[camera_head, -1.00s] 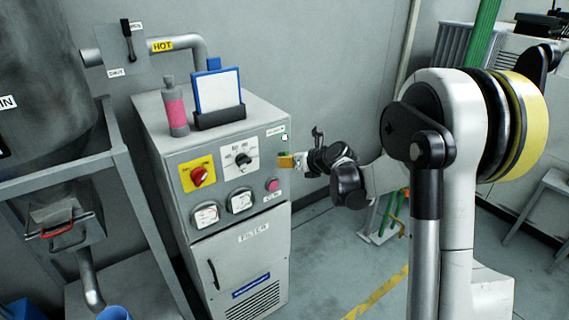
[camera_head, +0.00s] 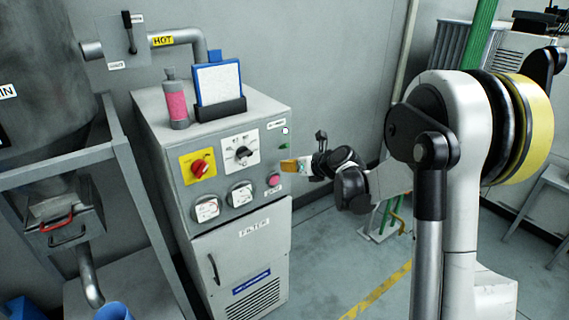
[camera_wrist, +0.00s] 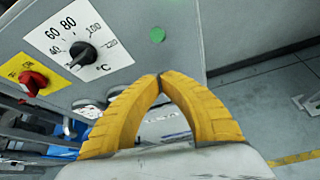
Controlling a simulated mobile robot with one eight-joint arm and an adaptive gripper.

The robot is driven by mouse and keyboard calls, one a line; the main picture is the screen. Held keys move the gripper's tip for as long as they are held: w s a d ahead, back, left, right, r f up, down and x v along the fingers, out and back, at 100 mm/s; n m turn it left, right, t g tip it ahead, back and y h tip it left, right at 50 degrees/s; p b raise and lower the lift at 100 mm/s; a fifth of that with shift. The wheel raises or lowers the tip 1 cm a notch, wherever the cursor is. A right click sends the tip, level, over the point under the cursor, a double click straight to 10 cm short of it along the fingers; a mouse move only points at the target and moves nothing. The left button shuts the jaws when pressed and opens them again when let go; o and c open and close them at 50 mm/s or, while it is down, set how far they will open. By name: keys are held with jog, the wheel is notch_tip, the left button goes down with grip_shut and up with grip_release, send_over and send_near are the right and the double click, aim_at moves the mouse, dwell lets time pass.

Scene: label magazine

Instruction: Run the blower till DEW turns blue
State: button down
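The grey blower cabinet (camera_head: 240,217) stands against the wall. Its sloped panel carries a red rotary switch on a yellow plate (camera_head: 199,166) and a black temperature knob (camera_head: 243,153) on a white scale; the knob also shows in the wrist view (camera_wrist: 84,54). At the panel's right are a small white round spot (camera_head: 285,131) beside a label too small to read, a green button (camera_head: 283,146) and a pink button (camera_head: 273,180). The green button also shows in the wrist view (camera_wrist: 157,35). My gripper (camera_wrist: 161,76) is shut, yellow fingertips together and empty, just below the green button.
Two gauges (camera_head: 206,210) sit below the switches. A pink-banded bottle (camera_head: 177,106) and a blue-framed board (camera_head: 219,84) stand on the cabinet top. A hopper frame (camera_head: 50,175) is at left, with a HOT pipe (camera_head: 172,40) behind.

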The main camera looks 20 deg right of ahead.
jog(key=s+d+r+p, duration=0.2)
jog(key=s+r+p, duration=0.2)
jog(key=r, duration=0.4)
jog(key=shift+s+d, duration=0.2)
jog(key=shift+s, duration=0.6)
jog(key=s+a+n+g+h+b, duration=0.1)
jog(key=s+a+n, duration=0.3)
jog(key=s+n, duration=0.5)
jog(key=s+a+n+g+h+b, duration=0.15)
jog(key=s+a+n, duration=0.25)
jog(key=s+n, duration=0.4)
jog(key=s+f+n+g+h+b, duration=0.1)
jog(key=s+f+n, duration=0.2)
jog(key=s+n, duration=0.4)
jog(key=s+f+n+g+h+b, duration=0.1)
jog(key=s+f+n, duration=0.2)
jog(key=s+n, duration=0.5)
jog(key=shift+s+d+n, duration=0.2)
jog(key=shift+s+n, duration=0.1)
jog(key=shift+n, duration=0.7)
